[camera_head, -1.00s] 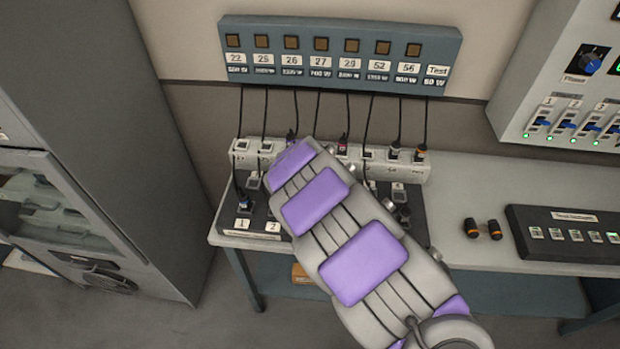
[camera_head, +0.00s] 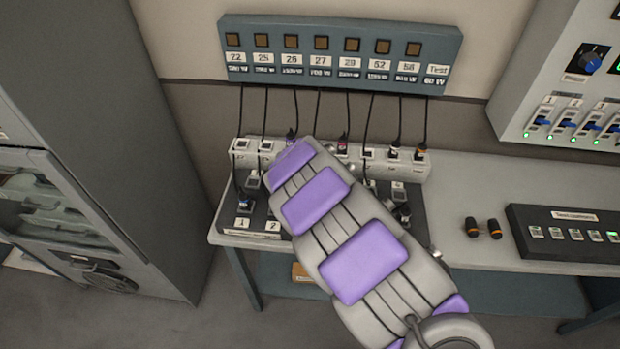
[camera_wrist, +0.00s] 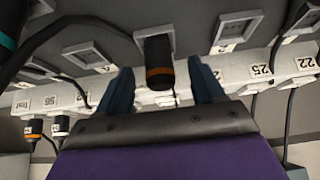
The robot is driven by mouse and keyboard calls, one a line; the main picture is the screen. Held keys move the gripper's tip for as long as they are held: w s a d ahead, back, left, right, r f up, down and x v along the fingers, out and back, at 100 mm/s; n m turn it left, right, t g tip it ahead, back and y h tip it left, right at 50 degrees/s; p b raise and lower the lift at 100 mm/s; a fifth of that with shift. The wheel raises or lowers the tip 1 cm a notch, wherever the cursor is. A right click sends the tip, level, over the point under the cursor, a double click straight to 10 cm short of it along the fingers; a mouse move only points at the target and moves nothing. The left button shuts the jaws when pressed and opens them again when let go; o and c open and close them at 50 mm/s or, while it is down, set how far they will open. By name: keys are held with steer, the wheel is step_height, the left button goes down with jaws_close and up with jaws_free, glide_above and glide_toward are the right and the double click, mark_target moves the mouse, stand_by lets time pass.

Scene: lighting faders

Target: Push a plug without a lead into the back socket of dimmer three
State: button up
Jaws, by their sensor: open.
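In the wrist view, a black plug with an orange band (camera_wrist: 158,62) stands at a grey socket (camera_wrist: 136,17), with no lead visible on it. Its far end meets the socket; how deep it sits I cannot tell. My gripper (camera_wrist: 160,66) is open, with one blue finger on each side of the plug and gaps visible. No dimmer number is readable at this socket. In the head view, dimmers 1 (camera_head: 242,223) and 2 (camera_head: 272,226) show their labels; my arm hides the middle of the dimmer row, the gripper and this plug.
Two black plugs with orange bands (camera_head: 483,228) lie on the bench (camera_head: 465,180). A black indicator box (camera_head: 565,234) is to their right. Cables hang from the wall panel (camera_head: 340,55) to a white socket strip (camera_head: 312,151), close around my arm. A grey cabinet (camera_head: 100,130) stands left.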

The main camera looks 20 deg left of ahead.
steer(key=p+v, duration=0.3)
steer(key=v, duration=1.4)
